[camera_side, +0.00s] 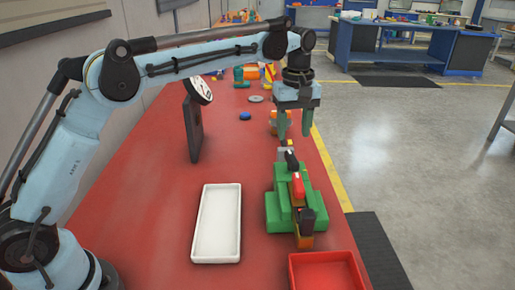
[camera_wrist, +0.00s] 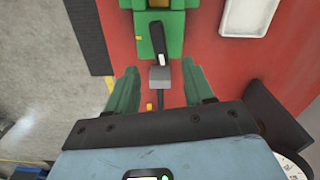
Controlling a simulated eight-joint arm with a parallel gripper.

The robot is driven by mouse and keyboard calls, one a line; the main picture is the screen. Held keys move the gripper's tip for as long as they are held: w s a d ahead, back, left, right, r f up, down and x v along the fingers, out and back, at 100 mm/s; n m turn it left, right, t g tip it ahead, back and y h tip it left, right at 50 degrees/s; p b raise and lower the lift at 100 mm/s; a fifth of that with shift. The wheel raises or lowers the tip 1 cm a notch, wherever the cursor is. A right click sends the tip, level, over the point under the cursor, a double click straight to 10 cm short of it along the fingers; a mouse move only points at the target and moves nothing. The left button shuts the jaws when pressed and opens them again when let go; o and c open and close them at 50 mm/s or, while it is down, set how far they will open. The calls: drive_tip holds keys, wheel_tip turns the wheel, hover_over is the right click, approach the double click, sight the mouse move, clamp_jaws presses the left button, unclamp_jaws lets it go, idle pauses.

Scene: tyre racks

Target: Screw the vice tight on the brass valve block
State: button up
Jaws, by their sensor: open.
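The green vice (camera_side: 275,212) stands on the red bench; part of it also shows at the top of the wrist view (camera_wrist: 150,38). A brass-coloured block (camera_side: 298,201), partly hidden under a red lever, sits in the vice. A black handle (camera_side: 291,160) is at the vice's far end, with a grey piece beside it; the handle also shows in the wrist view (camera_wrist: 161,48). My gripper (camera_side: 294,136) is open and empty, pointing down above that far end. In the wrist view its green fingers (camera_wrist: 160,72) are spread either side of the grey piece (camera_wrist: 159,77); contact cannot be told.
A white tray (camera_side: 206,257) lies left of the vice, and a red bin (camera_side: 294,272) stands in front. A dark upright panel (camera_side: 193,130) with a round dial stands left of my gripper. Several small items lie farther back. The bench's right edge is close to the vice.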

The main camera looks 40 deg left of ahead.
sight(294, 157)
wheel_tip(294, 157, down, 9)
idle(0.4)
drive_tip(key=shift+c, duration=0.4)
clamp_jaws()
drive_tip(key=m, duration=0.5)
drive_tip(key=shift+d, duration=0.1)
drive_tip(key=m, duration=0.5)
drive_tip(key=shift+w+d, duration=0.1)
drive_tip(key=m, duration=0.5)
drive_tip(key=shift+d, duration=0.1)
drive_tip(key=m, duration=0.4)
drive_tip(key=shift+d+m, duration=0.1)
drive_tip(key=shift+m, duration=0.2)
drive_tip(key=shift+o, duration=0.9)
unclamp_jaws()
